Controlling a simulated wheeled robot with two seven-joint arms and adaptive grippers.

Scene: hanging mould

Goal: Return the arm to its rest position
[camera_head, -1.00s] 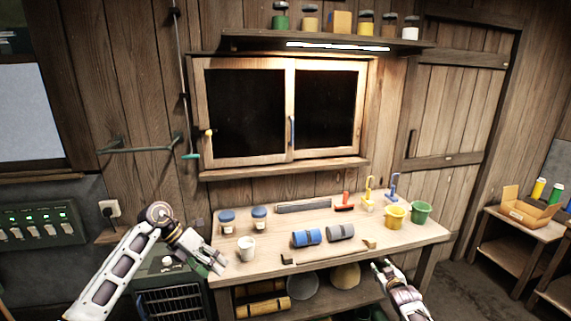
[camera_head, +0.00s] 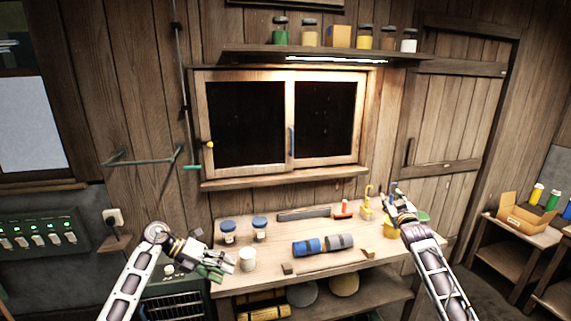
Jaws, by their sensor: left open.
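My left arm reaches in from the lower left. Its gripper (camera_head: 222,265) is open and empty at the left front corner of the workbench, just left of the white cup (camera_head: 248,259). My right arm rises from the lower right. Its gripper (camera_head: 400,196) points up over the right end of the workbench; its fingers are too small to tell open from shut. It hides the blue tool and parts of the yellow bucket (camera_head: 389,229) and green bucket (camera_head: 424,217).
The workbench (camera_head: 260,279) also holds two blue-lidded jars (camera_head: 244,229), a blue and grey roll (camera_head: 323,245), a red-handled tool (camera_head: 343,210) and a yellow tool (camera_head: 367,205). A window (camera_head: 290,122) and jar shelf (camera_head: 320,56) are behind. A side table (camera_head: 515,238) stands right.

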